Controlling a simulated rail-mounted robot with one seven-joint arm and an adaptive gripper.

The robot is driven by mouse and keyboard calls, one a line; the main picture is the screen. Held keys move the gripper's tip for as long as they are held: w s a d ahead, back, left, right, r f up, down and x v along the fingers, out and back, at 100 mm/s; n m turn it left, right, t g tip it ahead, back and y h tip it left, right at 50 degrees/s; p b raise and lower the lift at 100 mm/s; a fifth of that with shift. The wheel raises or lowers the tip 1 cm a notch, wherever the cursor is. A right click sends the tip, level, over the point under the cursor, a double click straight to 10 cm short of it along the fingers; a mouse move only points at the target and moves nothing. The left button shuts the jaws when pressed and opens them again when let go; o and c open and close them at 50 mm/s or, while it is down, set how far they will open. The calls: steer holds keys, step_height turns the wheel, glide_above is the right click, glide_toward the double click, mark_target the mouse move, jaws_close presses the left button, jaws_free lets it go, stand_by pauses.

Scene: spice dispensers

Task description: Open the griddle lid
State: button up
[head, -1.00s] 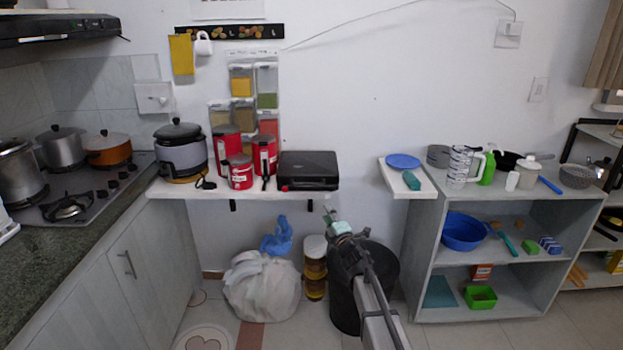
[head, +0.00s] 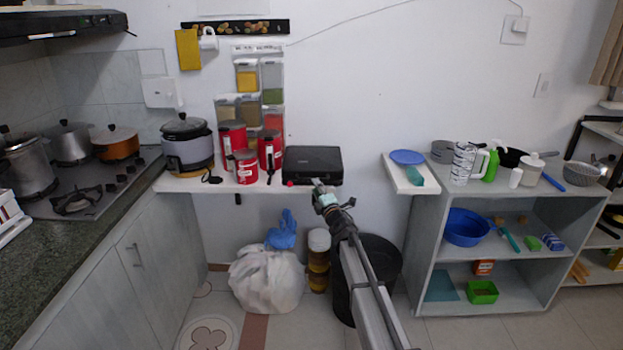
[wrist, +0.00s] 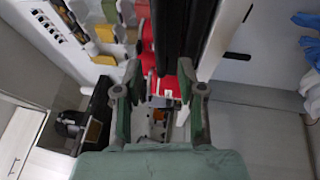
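The black griddle (head: 313,160) sits with its lid down on the white wall shelf, to the right of the red canisters. A small red part (head: 290,184) shows at its front left. My gripper (head: 318,184) is at the griddle's front edge in the head view; contact cannot be told. In the wrist view my gripper (wrist: 158,75) has its two green-padded fingers spread apart with nothing clearly held. The dark griddle (wrist: 185,35) runs upright at the top of that view, beyond the fingertips. A red patch shows between and behind the fingers.
Red canisters (head: 245,168) and a rice cooker (head: 187,145) stand left of the griddle. Spice dispensers (head: 260,82) hang on the wall above. A small shelf with a blue plate (head: 408,157) is to the right. A white bag (head: 267,280) and a dark bin (head: 375,260) are below.

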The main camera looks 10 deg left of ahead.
mark_target(311, 179)
steer(key=x, duration=0.6)
steer(key=shift+p, duration=0.4)
steer(key=shift+s, duration=0.1)
jaws_close()
